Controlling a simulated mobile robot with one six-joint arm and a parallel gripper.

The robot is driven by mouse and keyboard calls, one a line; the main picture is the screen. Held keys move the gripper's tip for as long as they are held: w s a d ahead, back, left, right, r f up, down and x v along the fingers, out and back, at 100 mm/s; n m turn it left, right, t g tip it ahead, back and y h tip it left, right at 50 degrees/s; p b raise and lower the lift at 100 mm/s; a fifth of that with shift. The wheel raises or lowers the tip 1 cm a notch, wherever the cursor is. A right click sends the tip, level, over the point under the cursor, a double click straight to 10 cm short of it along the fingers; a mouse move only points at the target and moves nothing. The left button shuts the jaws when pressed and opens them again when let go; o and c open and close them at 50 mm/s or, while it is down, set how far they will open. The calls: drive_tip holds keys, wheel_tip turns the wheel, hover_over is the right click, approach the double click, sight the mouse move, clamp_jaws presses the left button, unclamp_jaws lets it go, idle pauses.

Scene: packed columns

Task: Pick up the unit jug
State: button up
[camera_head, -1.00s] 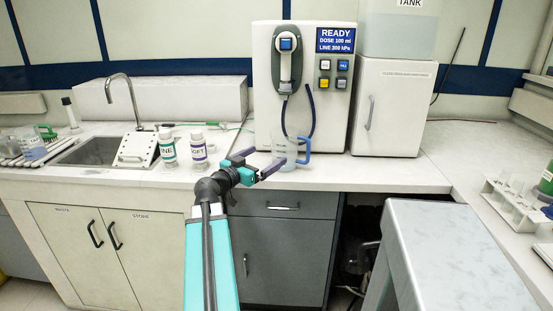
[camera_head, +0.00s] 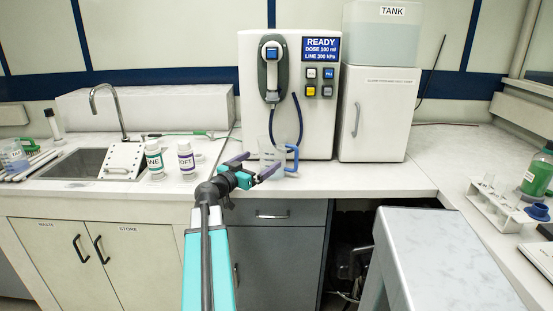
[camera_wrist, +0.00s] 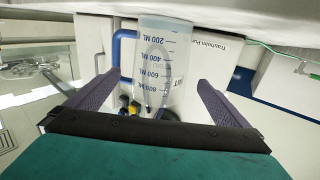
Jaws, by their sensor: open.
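The unit jug is a clear jug (camera_head: 267,151) with a blue handle (camera_head: 292,158). It stands on the counter in front of the dispenser. My gripper (camera_head: 262,166) is open at the near side of the jug, its purple fingers pointing towards it. In the wrist view the jug (camera_wrist: 163,62) shows inverted, with its ML scale, in the gap between the two fingers of my gripper (camera_wrist: 158,84). The blue handle (camera_wrist: 118,45) is to the left there. Neither finger visibly touches the jug. The exact depth between fingertips and jug is hard to tell.
The dispenser (camera_head: 322,115) with a hose stands behind the jug. A white cabinet (camera_head: 378,115) is beside it. A grey-topped block (camera_head: 440,250) is at front right.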

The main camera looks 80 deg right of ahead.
sight(265, 158)
drive_tip(key=shift+p+x, duration=0.3)
drive_tip(key=shift+x, duration=1.6)
drive_tip(key=shift+s, duration=0.1)
drive_tip(key=shift+p+x, duration=0.9)
drive_tip(key=shift+x, duration=1.65)
drive_tip(key=shift+f, duration=0.1)
drive_tip(key=c, duration=1.4)
drive_tip(key=shift+o, duration=0.2)
